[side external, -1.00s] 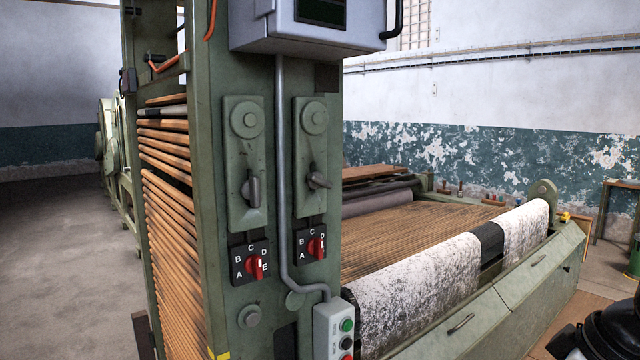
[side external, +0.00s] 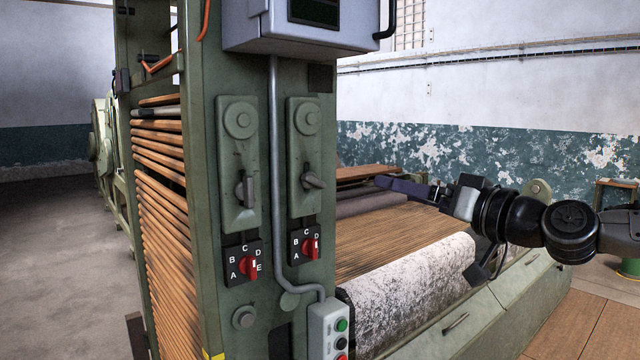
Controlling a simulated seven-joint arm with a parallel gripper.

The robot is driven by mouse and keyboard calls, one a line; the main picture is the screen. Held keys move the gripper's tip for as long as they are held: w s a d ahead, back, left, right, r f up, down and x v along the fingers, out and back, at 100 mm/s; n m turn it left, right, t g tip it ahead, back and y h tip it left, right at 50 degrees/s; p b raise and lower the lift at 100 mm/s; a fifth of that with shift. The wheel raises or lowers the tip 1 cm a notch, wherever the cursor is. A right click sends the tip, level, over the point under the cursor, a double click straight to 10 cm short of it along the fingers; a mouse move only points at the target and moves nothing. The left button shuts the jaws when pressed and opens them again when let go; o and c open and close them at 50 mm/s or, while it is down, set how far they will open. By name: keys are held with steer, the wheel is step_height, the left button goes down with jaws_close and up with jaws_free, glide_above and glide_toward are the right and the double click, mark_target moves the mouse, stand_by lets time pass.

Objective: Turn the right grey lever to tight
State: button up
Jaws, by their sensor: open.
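The right grey lever (side external: 313,181) sits on the right green plate (side external: 304,140) of the machine's upright.
A left grey lever (side external: 247,188) stands upright on its own plate. Red rotary switches, left (side external: 249,267) and right (side external: 310,246), sit below. A grey conduit (side external: 278,180) runs between the plates to a button box (side external: 329,328). A speckled white roll (side external: 410,275) lies below my arm.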

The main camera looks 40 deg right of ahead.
mark_target(317, 182)
steer(key=shift+m, duration=0.3)
steer(key=w+a, duration=0.1)
steer(key=w, duration=0.4)
steer(key=w+a, duration=0.1)
steer(key=w, duration=0.5)
steer(key=w+a+f, duration=0.1)
steer(key=w, duration=0.5)
steer(key=shift+w+a, duration=0.1)
steer(key=c, duration=1.4)
